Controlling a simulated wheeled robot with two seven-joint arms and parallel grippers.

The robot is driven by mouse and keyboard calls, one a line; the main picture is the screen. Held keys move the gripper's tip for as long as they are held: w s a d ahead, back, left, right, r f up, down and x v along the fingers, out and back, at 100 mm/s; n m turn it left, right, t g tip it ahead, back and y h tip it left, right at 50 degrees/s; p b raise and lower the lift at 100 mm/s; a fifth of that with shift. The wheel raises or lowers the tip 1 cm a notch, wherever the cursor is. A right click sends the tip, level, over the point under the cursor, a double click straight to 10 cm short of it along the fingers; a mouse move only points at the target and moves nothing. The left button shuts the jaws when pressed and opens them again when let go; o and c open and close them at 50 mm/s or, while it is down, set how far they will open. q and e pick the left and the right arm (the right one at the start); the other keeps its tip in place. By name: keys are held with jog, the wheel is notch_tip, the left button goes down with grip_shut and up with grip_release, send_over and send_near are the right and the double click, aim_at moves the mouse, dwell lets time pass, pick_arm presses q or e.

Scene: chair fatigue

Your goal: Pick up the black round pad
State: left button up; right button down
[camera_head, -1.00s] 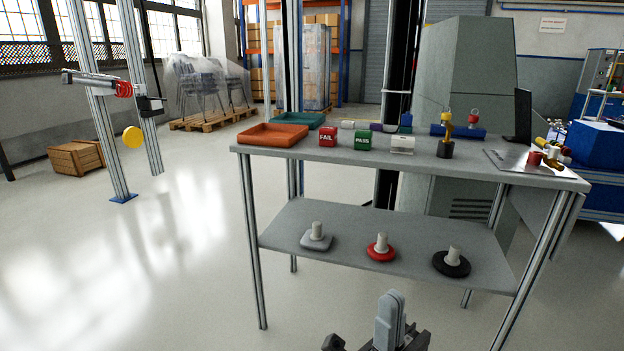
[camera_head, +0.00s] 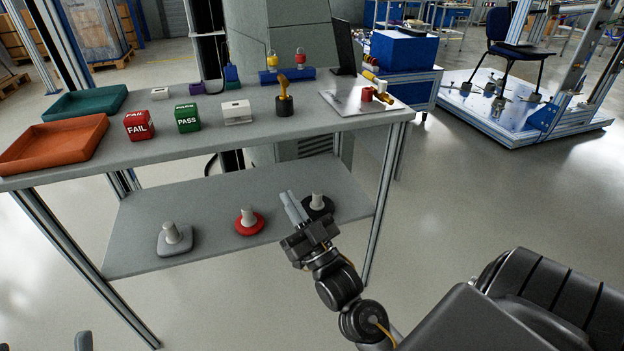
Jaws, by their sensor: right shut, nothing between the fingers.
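The black round pad (camera_head: 328,213) lies on the lower shelf (camera_head: 133,212) of the table, at its right end. A light grey stem (camera_head: 317,201) stands up from it. My right gripper (camera_head: 291,207) is at the shelf, just left of the pad, and covers part of its left side. Its fingers are together and hold nothing. I cannot tell whether they touch the pad. A small grey part at the bottom left edge (camera_head: 83,341) looks like the tip of my left gripper; its jaw state does not show.
A red round pad (camera_head: 255,227) and a grey square pad (camera_head: 162,244) stand left on the same shelf. The tabletop above holds trays (camera_head: 98,124), FAIL (camera_head: 139,124) and PASS (camera_head: 187,117) blocks and small tools. A table leg (camera_head: 385,215) stands right of the black pad.

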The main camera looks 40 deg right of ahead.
jog(key=w+d+f+m+g+h+p, duration=0.2)
jog(key=d+f+m+g+h+p, duration=0.15)
jog(key=d+f+g, duration=0.4)
pick_arm(q)
notch_tip(320, 180, down, 8)
jog(key=s+d+g+y, duration=0.1)
jog(key=d+g+y, duration=0.15)
jog(key=g, duration=0.55)
pick_arm(e)
jog(key=g+h+b, duration=0.2)
jog(key=b, duration=0.1)
send_over(322, 212)
notch_tip(322, 212, down, 7)
jog(key=shift+w+d+f, duration=0.15)
jog(key=shift+f, duration=0.45)
pick_arm(q)
notch_tip(322, 212, up, 7)
jog(key=s+a+t+h, duration=0.1)
jog(key=t+h, duration=0.2)
jog(key=t, duration=0.3)
jog(key=shift+s+r, duration=0.2)
jog(key=shift+s, duration=0.15)
pick_arm(e)
jog(key=shift+f, duration=0.2)
pick_arm(q)
jog(key=shift+a, duration=0.1)
pick_arm(e)
jog(key=shift+f, duration=0.15)
